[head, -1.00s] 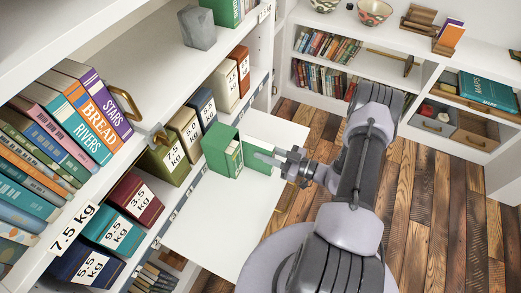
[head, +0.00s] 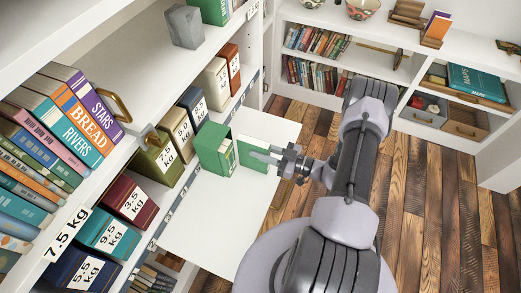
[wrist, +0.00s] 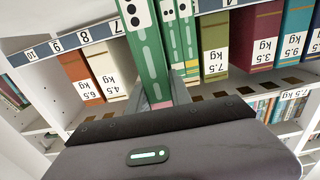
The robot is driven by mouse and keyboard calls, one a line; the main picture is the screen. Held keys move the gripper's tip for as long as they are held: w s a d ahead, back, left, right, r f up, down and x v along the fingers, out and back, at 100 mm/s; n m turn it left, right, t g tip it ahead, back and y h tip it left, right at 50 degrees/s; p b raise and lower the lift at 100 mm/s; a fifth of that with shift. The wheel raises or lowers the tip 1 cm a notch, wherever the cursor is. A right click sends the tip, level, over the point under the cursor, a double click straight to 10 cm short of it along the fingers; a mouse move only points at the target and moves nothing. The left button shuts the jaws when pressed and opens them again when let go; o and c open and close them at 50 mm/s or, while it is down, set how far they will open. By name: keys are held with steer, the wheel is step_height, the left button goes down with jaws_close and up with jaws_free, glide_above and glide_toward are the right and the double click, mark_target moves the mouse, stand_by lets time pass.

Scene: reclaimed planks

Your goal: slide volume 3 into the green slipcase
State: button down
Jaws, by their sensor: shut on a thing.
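The green slipcase (head: 208,150) stands upright on the white pull-out board, with green volumes (head: 227,158) in it. My gripper (head: 272,157) is shut on a green book, volume 3 (head: 252,153), and holds it upright just right of the slipcase. In the wrist view the held volume (wrist: 150,55) rises between the fingers, its dark dots cut off at the top edge. Behind it show the green spines (wrist: 186,45) of volumes by the slipcase. The held volume looks outside the slipcase; I cannot tell if they touch.
The white board (head: 215,215) is clear in front of the slipcase. Weight-labelled boxes, such as the olive one (head: 160,160) and the maroon one (head: 131,203), line the shelf at left. A grey block (head: 185,27) stands above. The plank floor lies right.

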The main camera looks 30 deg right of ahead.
mark_target(245, 146)
steer(key=shift+x, duration=2.95)
steer(key=c, duration=1.1)
jaws_free()
steer(key=shift+s, duration=0.1)
steer(key=shift+s, duration=0.1)
steer(key=p+v, duration=0.3)
steer(key=v, duration=1.4)
steer(key=shift+d, duration=0.25)
